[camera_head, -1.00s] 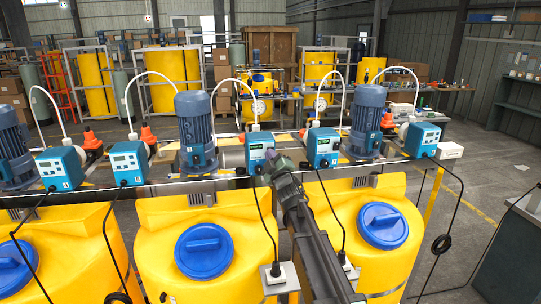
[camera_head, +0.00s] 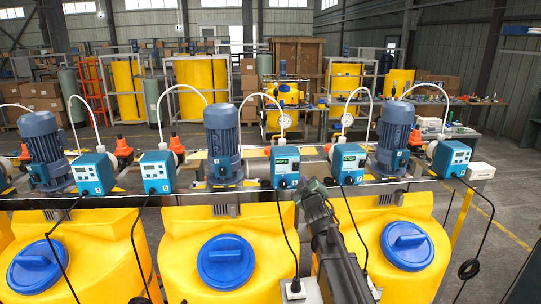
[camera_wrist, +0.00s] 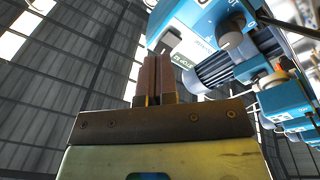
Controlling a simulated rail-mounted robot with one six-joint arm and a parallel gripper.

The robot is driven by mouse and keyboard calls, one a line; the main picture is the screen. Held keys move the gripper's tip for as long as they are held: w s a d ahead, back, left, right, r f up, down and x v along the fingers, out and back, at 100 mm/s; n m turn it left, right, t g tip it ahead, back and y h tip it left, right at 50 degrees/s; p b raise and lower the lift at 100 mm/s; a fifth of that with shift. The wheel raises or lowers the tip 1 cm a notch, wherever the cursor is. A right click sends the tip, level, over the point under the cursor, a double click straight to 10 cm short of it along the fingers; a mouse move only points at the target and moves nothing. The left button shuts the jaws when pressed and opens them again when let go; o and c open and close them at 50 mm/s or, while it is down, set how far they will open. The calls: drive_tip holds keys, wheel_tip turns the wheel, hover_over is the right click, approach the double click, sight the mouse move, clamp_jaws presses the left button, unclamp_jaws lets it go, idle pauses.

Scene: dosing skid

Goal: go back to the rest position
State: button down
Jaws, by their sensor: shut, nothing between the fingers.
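My gripper (camera_head: 311,188) is in the middle of the head view, at the end of my dark arm, which reaches up from the bottom edge. In the wrist view its two brown fingers (camera_wrist: 156,77) are together with nothing between them. I cannot tell the exact gap.
Yellow tanks with blue lids (camera_head: 225,262) stand below the pumps, close to my arm. Large blue-grey motors (camera_head: 222,143) stand between pumps. White hoses (camera_head: 182,90) arch above, and black cables (camera_head: 290,235) hang beside my arm. Open floor (camera_head: 490,215) lies at the right.

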drive_tip(key=s+d+f+m+g+h+b, duration=0.3)
drive_tip(key=s+f+m+g, duration=0.4)
drive_tip(key=s+f+g, duration=0.8)
drive_tip(key=s+a+f+m+g+y+b, duration=0.1)
drive_tip(key=s+a+f+g+b, duration=0.1)
drive_tip(key=s+f, duration=0.5)
drive_tip(key=s+a+f+m+g+y+b, duration=0.1)
drive_tip(key=s+f+b, duration=0.4)
drive_tip(key=s, duration=0.8)
wheel_tip(320, 180, down, 2)
drive_tip(key=shift+a+f+g+y, duration=0.25)
drive_tip(key=shift+a+g, duration=0.35)
drive_tip(key=shift+a, duration=0.4)
